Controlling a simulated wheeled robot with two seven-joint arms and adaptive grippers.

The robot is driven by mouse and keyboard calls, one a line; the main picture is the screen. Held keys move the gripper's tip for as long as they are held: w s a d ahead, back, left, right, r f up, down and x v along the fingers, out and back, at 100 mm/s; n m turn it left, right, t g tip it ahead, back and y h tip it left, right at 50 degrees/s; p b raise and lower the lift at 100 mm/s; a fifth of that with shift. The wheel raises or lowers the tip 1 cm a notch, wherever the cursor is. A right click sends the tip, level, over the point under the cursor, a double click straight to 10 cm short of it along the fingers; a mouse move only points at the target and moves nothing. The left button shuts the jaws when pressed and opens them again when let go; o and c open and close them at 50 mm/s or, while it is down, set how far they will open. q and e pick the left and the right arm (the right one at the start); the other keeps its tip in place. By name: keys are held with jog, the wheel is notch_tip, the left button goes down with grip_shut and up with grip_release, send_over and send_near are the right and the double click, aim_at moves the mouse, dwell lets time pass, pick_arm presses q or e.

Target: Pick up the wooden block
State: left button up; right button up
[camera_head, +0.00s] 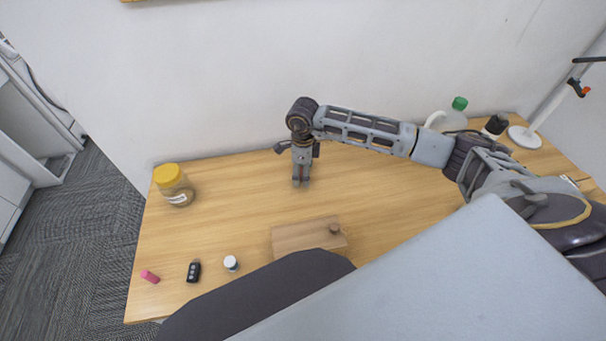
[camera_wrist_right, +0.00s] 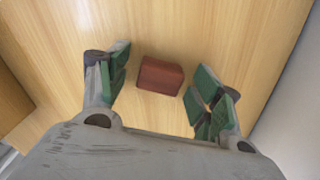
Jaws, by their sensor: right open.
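The wooden block (camera_wrist_right: 160,76) is a small reddish-brown block lying on the light wood table. In the right wrist view it sits between the two green-padded fingers of my right gripper (camera_wrist_right: 160,88), with a gap on each side. The gripper is open and empty. In the head view my right gripper (camera_head: 301,180) points down at the back middle of the table and hides most or all of the block. My left gripper is not in view.
A wooden board (camera_head: 290,240) with a small round item lies in front of the gripper. A yellow-lidded jar (camera_head: 175,186), pink item (camera_head: 150,276), black remote (camera_head: 194,271) and small white bottle (camera_head: 231,263) are at left. A green-capped jug (camera_head: 452,116) stands back right. The wall is close behind.

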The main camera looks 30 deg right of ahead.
jog(key=c, duration=0.9)
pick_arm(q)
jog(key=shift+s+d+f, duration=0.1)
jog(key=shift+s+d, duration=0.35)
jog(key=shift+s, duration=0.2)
pick_arm(e)
jog(key=shift+o, duration=0.2)
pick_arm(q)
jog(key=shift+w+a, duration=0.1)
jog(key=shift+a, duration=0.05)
pick_arm(e)
jog(key=shift+r, duration=0.35)
jog(key=shift+r+p, duration=0.75)
jog(key=shift+r, duration=0.2)
notch_tip(320, 180, up, 6)
jog(key=p, duration=0.3)
jog(key=shift+f, duration=0.1)
jog(key=shift+r, duration=0.55)
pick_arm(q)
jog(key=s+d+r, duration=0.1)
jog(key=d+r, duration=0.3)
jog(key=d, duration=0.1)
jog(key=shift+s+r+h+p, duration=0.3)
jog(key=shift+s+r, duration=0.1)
pick_arm(e)
jog(key=shift+r, duration=0.3)
